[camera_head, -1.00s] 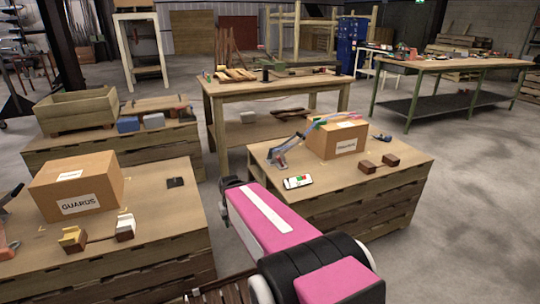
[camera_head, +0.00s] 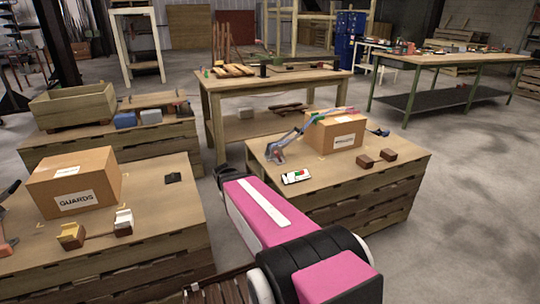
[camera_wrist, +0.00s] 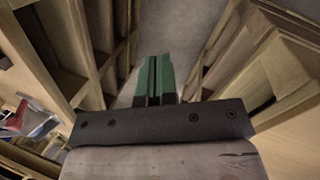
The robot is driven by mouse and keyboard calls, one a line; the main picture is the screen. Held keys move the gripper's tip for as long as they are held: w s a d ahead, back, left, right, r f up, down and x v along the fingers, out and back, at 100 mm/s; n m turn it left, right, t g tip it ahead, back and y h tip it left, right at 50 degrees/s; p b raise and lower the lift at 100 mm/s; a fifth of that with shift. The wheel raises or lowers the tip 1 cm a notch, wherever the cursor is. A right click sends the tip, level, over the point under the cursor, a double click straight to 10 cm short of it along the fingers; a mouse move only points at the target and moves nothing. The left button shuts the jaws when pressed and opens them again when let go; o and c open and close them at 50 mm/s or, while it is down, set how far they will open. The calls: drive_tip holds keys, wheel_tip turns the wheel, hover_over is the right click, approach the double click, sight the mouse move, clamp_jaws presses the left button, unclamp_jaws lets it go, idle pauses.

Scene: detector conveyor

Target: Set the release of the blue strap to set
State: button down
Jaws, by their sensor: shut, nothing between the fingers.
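A closed cardboard box (camera_head: 322,137) with a white label stands on the right pallet stack. A blue strap (camera_head: 318,115) runs over its top and down to a grey metal fitting (camera_head: 276,153) at the left; the release setting is too small to read. My gripper shows in the wrist view as two green fingers (camera_wrist: 154,80), shut with nothing between them, pointing over the floor gap between wooden structures. It is hidden in the head view behind my pink arm. A grey, red and blue object (camera_wrist: 32,120), perhaps the fitting, shows at the wrist view's left.
A card with green and red marks (camera_head: 296,177) and two brown blocks (camera_head: 377,158) lie on the right pallet stack (camera_head: 345,185). A left pallet stack (camera_head: 150,195) bears a GUARDS box (camera_head: 75,180). A workbench (camera_head: 280,84) stands behind. Floor at right is clear.

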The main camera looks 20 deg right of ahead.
drive_tip(key=w+d+r+n+h, duration=0.2)
drive_tip(key=w+d+n+h, duration=0.1)
drive_tip(key=w, duration=0.5)
drive_tip(key=w+d+r+n+h, duration=0.3)
drive_tip(key=w+n, duration=0.3)
drive_tip(key=w, duration=0.2)
drive_tip(key=w+d+r+n+h, duration=0.3)
drive_tip(key=w+d+n+h, duration=0.1)
drive_tip(key=w, duration=0.3)
drive_tip(key=shift+w+d+n+h, duration=0.3)
drive_tip(key=shift+w+d+h, duration=0.1)
drive_tip(key=shift+d, duration=0.45)
drive_tip(key=shift+f, duration=0.1)
approach(278, 156)
drive_tip(key=d+f, duration=0.1)
drive_tip(key=w+d+f, duration=0.1)
drive_tip(key=d, duration=0.1)
drive_tip(key=shift+w+d+f, duration=0.15)
drive_tip(key=shift+d, duration=0.1)
drive_tip(key=shift+d+r, duration=0.3)
drive_tip(key=shift+d, duration=0.35)
drive_tip(key=shift+d+r, duration=0.1)
drive_tip(key=shift+d+r+y, duration=0.1)
drive_tip(key=shift+r+y, duration=0.05)
drive_tip(key=shift+y, duration=0.25)
